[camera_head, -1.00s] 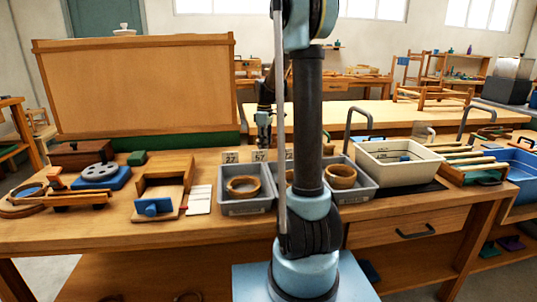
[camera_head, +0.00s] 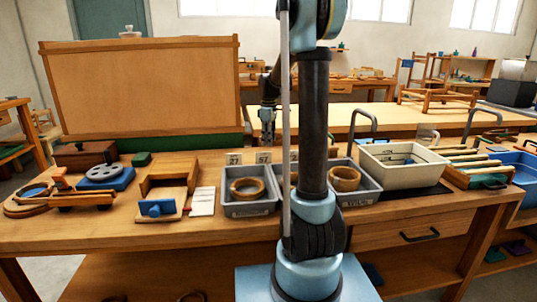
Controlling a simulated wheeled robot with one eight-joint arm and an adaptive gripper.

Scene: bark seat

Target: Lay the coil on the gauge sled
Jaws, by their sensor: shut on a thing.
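A tan ring-shaped coil (camera_head: 247,196) lies in the left grey tray, and another coil (camera_head: 344,180) lies in the right grey tray. A wooden fixture with a blue block at its front (camera_head: 166,197) stands left of the trays and may be the gauge sled. My gripper (camera_head: 267,140) hangs small in the picture, above the back of the bench behind the trays. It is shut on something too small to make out. My arm's dark column hides part of the tray area.
A cream tub (camera_head: 402,168) stands right of the trays. A white card (camera_head: 203,201) lies beside the left grey tray (camera_head: 249,210). A blue block with a grey disc (camera_head: 104,176) and a wooden frame (camera_head: 86,200) stand at left. A large upright board (camera_head: 140,90) rises behind.

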